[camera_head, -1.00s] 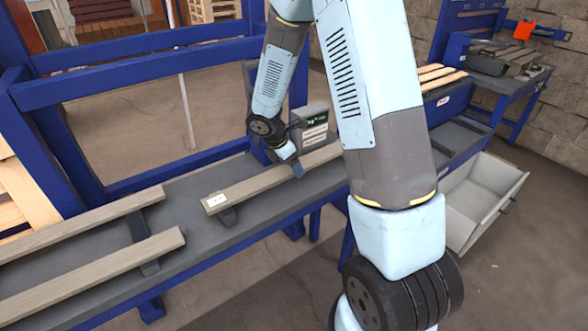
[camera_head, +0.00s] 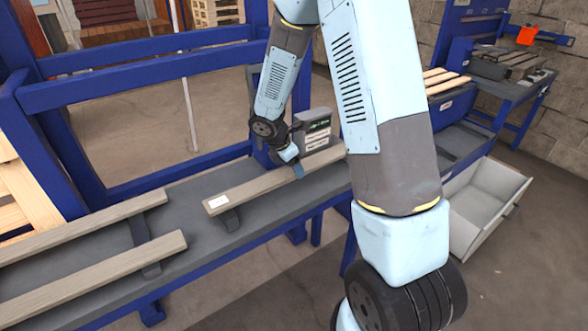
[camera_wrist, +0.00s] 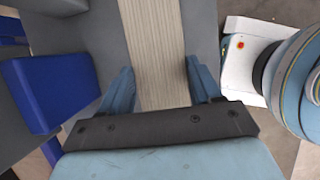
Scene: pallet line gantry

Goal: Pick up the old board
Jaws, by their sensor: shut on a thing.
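The old board, a grey-brown plank (camera_head: 258,188) with a white label near its left end, lies along the dark bench top over a dark support. In the wrist view the board (camera_wrist: 155,50) runs straight away between my fingers. My gripper (camera_head: 298,168) is at the board's middle stretch in the head view, pointing down, with a finger on each side of it. In the wrist view my gripper (camera_wrist: 160,85) is shut on the board. The board's right end is hidden behind my arm.
Two more grey-brown planks (camera_head: 90,275) rest on supports at the bench's left. A blue frame (camera_head: 150,65) stands behind the bench (camera_head: 190,195). A small box with a display (camera_head: 316,130) stands just behind my gripper. A grey open bin (camera_head: 490,205) is at the right.

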